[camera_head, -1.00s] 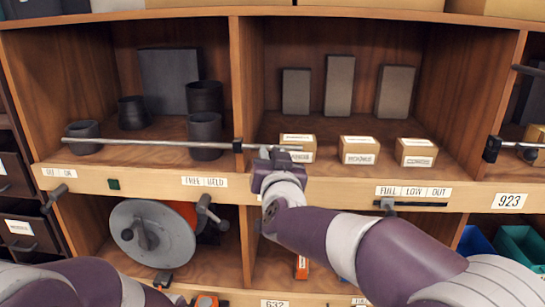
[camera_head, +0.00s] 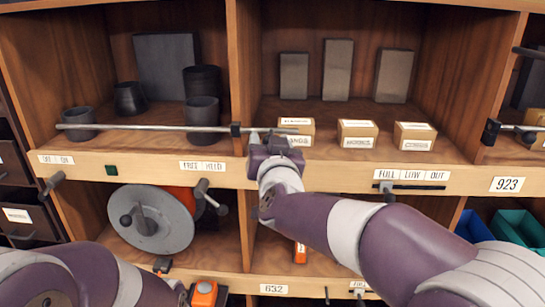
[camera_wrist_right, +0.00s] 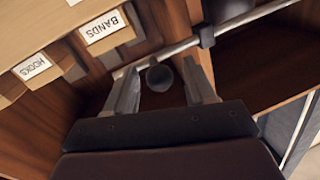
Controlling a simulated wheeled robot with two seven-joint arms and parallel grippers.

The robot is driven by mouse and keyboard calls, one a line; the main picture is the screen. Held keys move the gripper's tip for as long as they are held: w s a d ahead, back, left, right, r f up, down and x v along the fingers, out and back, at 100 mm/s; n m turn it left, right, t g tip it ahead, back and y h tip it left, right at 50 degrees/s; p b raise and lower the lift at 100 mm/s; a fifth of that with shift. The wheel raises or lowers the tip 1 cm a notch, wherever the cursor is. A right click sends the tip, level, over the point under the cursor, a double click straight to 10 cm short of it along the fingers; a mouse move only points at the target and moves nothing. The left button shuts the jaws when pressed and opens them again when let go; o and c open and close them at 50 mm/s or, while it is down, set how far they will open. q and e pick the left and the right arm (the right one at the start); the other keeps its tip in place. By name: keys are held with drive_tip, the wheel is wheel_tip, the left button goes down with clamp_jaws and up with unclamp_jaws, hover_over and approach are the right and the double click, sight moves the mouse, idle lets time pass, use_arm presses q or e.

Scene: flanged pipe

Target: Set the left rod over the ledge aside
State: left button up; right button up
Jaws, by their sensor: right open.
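The left rod (camera_head: 150,127) is a thin pale metal bar running level across the left bay above the front ledge (camera_head: 130,168). A dark clip (camera_head: 235,129) on the upright divider holds it, and its right end lies before the BANDS box (camera_head: 297,130). My right gripper (camera_head: 272,141) is open just right of the clip, close to the rod. In the right wrist view the rod (camera_wrist_right: 245,19) passes beyond the parted fingers, with a dark round knob (camera_wrist_right: 158,77) seen between them; whether they touch the rod is unclear. My left arm enters at lower left, its gripper out of sight.
Dark cups (camera_head: 202,112) stand behind the rod. More boxes (camera_head: 358,133) sit in the right bay. Pegs (camera_head: 203,190) jut from the ledge, with a grey reel (camera_head: 150,222) below. Another rod (camera_head: 520,128) is at far right.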

drive_tip(key=s+d+b, duration=0.2)
drive_tip(key=s+b, duration=0.1)
drive_tip(key=s, duration=0.8)
drive_tip(key=shift+s+d, duration=0.15)
drive_tip(key=shift+s, duration=0.05)
drive_tip(key=s+a+f+n+g+y, duration=0.1)
drive_tip(key=s+f+g, duration=0.15)
drive_tip(key=f, duration=0.35)
drive_tip(key=s+a+f+n+g+y+b, duration=0.1)
drive_tip(key=f+n+g, duration=0.15)
drive_tip(key=f, duration=0.35)
drive_tip(key=s+a+f+g+y, duration=0.1)
drive_tip(key=s+f+g, duration=0.15)
drive_tip(key=f, duration=0.35)
drive_tip(key=s+d+f+m+g+h+b, duration=0.1)
drive_tip(key=s+d+f+g+h+b, duration=0.1)
drive_tip(key=d+f, duration=0.9)
drive_tip(key=s+d+f+m+g+h+b, duration=0.2)
drive_tip(key=s+d+f+g, duration=0.4)
drive_tip(key=d+f, duration=0.5)
drive_tip(key=shift+s+d+f+g+h+b, duration=0.4)
drive_tip(key=shift+s+d+h+b, duration=0.25)
drive_tip(key=shift+d+h, duration=0.45)
